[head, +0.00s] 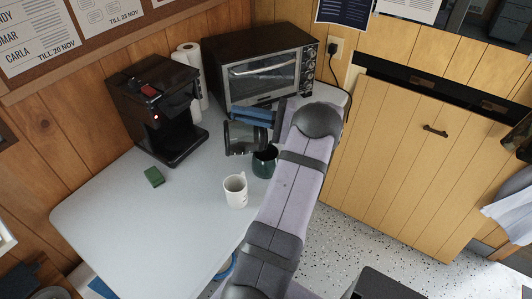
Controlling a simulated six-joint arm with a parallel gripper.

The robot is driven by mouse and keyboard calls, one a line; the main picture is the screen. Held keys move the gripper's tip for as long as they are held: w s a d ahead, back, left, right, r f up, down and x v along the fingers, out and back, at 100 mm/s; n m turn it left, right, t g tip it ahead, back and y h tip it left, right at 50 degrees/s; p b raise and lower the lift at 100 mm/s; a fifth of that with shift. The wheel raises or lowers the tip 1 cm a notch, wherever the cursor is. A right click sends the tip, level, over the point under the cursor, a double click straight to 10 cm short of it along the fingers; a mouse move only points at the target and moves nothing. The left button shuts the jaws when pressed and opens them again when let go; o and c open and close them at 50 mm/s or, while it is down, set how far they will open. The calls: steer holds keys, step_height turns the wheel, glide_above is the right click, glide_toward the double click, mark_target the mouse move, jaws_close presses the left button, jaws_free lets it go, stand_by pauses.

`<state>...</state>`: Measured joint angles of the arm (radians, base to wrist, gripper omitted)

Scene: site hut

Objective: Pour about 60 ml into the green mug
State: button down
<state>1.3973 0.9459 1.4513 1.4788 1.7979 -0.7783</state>
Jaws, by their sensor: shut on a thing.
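A glass carafe (241,139) with dark parts is held in the air at the end of my arm, just above and left of the green mug. It looks tilted, but how far is hard to tell. My gripper (277,118) is shut on the carafe on its right side; the fingers are largely hidden by my arm. The dark green mug (264,162) stands upright on the table, partly covered by the carafe and my arm. Its inside and any liquid stream cannot be made out.
A white mug (235,190) stands in front of the green mug on the pale table (130,215). A coffee machine (158,110), paper roll (190,65) and toaster oven (262,70) line the back. A blue item (252,115) lies before the oven. A green sponge (154,177) lies left.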

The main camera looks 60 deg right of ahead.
steer(key=shift+w+a+r+p, duration=0.1)
steer(key=shift+w+a+p, duration=0.05)
steer(key=shift+p, duration=0.15)
steer(key=w+a+f+n+g+h+p, duration=0.2)
steer(key=w+a+f+g+p, duration=0.2)
steer(key=w+a+f, duration=0.1)
steer(key=shift+w+a+g+h, duration=0.25)
steer(key=shift+a+g+h, duration=0.05)
steer(key=shift+a+g, duration=0.1)
